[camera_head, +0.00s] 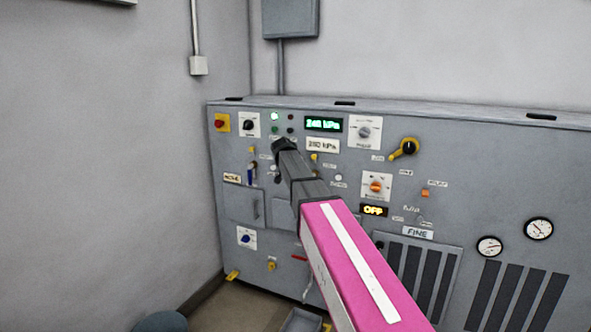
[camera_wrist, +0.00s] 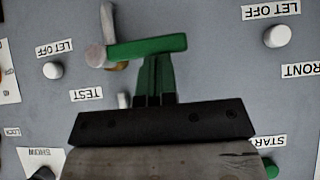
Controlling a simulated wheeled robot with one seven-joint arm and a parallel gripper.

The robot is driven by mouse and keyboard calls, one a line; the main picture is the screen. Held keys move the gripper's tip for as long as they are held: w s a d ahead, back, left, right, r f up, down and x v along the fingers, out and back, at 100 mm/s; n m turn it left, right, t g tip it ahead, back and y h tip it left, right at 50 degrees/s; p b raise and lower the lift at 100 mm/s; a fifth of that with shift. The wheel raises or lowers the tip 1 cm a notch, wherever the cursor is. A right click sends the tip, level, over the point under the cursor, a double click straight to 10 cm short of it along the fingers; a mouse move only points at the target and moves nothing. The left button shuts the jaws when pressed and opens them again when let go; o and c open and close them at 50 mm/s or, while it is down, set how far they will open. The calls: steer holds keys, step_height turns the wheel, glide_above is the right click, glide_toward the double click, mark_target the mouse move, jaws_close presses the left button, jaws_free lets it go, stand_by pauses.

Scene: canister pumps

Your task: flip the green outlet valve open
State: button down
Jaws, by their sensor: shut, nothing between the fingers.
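In the wrist view, the green outlet valve (camera_wrist: 150,46) is a flat green lever lying nearly level across the picture. Its round pale pivot end (camera_wrist: 96,56) is at the left, with a brass-coloured fitting and a pale pipe behind it. My gripper (camera_wrist: 157,66) is shut, with nothing held. Its fingertips are right at the lower edge of the lever, near its middle; I cannot tell whether they touch. In the head view, my gripper (camera_head: 284,147) reaches to the panel's upper left part and hides the valve.
The grey control panel (camera_head: 335,230) carries many knobs, switches and displays. White round buttons (camera_wrist: 277,36) flank the valve in the wrist view. A yellow-and-black rotary handle (camera_head: 405,148) is to the right. A wall stands close on the left.

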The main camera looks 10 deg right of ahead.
steer(key=shift+w+a+f+g+h, duration=0.1)
steer(key=shift+a+f+g+h, duration=0.1)
steer(key=shift+f+g+h, duration=0.15)
stand_by(0.4)
steer(key=s+d+f+n+g+h, duration=0.2)
steer(key=d+f+n+g+h, duration=0.1)
steer(key=f+n+h, duration=0.5)
steer(key=shift+d+f+h, duration=0.15)
steer(key=shift+f+h, duration=0.6)
steer(key=shift+h, duration=1)
steer(key=w+v, duration=0.2)
steer(key=v, duration=1)
steer(key=shift+w+a+f, duration=0.25)
steer(key=shift+a+f, duration=0.05)
steer(key=shift+a, duration=0.35)
